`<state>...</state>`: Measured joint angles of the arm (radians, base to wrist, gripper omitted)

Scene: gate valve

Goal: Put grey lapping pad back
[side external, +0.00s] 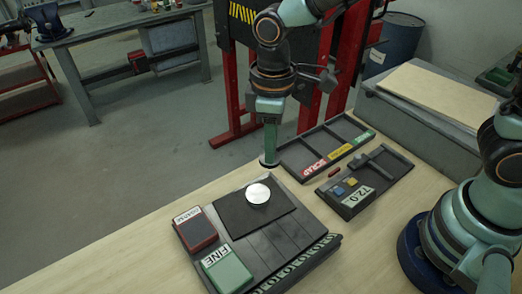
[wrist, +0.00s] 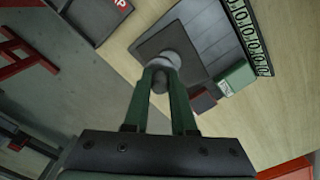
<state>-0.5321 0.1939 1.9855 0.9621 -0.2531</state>
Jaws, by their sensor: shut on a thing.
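My gripper (side external: 269,153) points down and is shut on a small dark grey round piece, which I take to be the grey lapping pad (side external: 268,164). The piece is near the table's back edge, left of the labelled tray; whether it touches the table is unclear. In the wrist view the fingers (wrist: 160,76) close around a grey piece (wrist: 160,86), partly hidden by them. A pale round disc (side external: 258,194) lies on a dark square plate (side external: 238,216) on the black bench block (side external: 289,239). A red-topped block (side external: 195,233) and a green FINE block (side external: 226,270) stand at its left.
A three-part tray (side external: 325,144) marked SCRAP, yellow and green lies right of my gripper. In front of it is a dark fixture (side external: 365,183) with a number label. Bare wood shows at the front right.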

